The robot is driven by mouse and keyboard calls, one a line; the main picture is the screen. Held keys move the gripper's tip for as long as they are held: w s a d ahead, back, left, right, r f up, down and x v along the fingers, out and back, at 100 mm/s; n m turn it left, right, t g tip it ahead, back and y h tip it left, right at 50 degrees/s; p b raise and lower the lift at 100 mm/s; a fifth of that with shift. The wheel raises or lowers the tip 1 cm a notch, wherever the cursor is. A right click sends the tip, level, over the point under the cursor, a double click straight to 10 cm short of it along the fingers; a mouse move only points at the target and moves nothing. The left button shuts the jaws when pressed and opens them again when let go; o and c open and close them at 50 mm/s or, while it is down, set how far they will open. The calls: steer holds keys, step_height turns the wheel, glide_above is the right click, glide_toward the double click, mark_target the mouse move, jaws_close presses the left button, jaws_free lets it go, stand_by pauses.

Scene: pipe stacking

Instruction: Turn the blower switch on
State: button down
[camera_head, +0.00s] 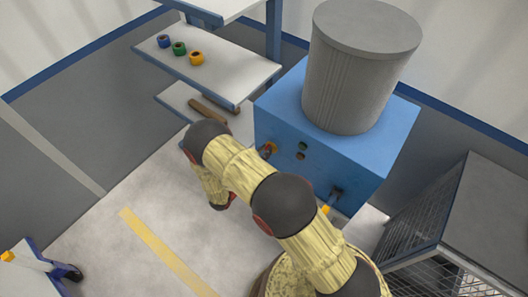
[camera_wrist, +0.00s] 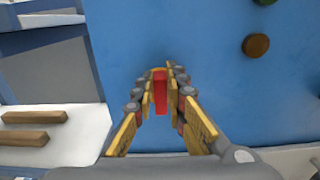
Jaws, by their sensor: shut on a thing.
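The blower is a blue box (camera_head: 395,125) with a large grey ribbed drum (camera_head: 360,70) on top. Its blue front panel (camera_wrist: 210,70) fills most of the wrist view. My gripper (camera_wrist: 160,85) is up against this panel, its yellow fingers on both sides of a red switch (camera_wrist: 160,98). The jaws are shut on the switch, whose base is partly hidden between them. In the head view my gripper (camera_head: 268,150) reaches the left part of the front panel, and my arm covers the area below. A green button (camera_head: 303,146) and a brown button (camera_head: 301,156) sit right of my gripper.
A shelf (camera_head: 230,90) at the back left holds blue, green and yellow rings (camera_head: 196,58). Brown bars (camera_wrist: 35,128) lie on a lower shelf. A wire-sided grey cabinet (camera_head: 485,220) stands at the right. The floor at left is open, with a yellow stripe (camera_head: 160,248).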

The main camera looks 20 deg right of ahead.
mark_target(275, 152)
steer(key=shift+m, duration=0.3)
steer(key=m+b, duration=0.1)
steer(key=m, duration=0.2)
steer(key=s+m+b, duration=0.1)
steer(key=m+b, duration=0.1)
steer(key=m, duration=0.1)
steer(key=d+f+m+b, duration=0.1)
steer(key=m+b, duration=0.1)
steer(key=m, duration=0.1)
steer(key=shift+s+f, duration=0.1)
steer(key=shift+s, duration=0.2)
steer(key=m+b, duration=0.2)
steer(key=m, duration=0.1)
steer(key=f+m+b, duration=0.1)
steer(key=shift+s+d, duration=0.2)
steer(key=shift+d, duration=0.05)
steer(key=shift+s+f+m+b, duration=0.1)
steer(key=shift+f+m+b, duration=0.05)
steer(key=shift+m+b, duration=0.8)
steer(key=shift+f+m+b, duration=0.15)
steer(key=shift+m+b, duration=0.6)
steer(key=shift+m, duration=0.4)
steer(key=c, duration=1.8)
jaws_free()
steer(key=shift+a, duration=0.1)
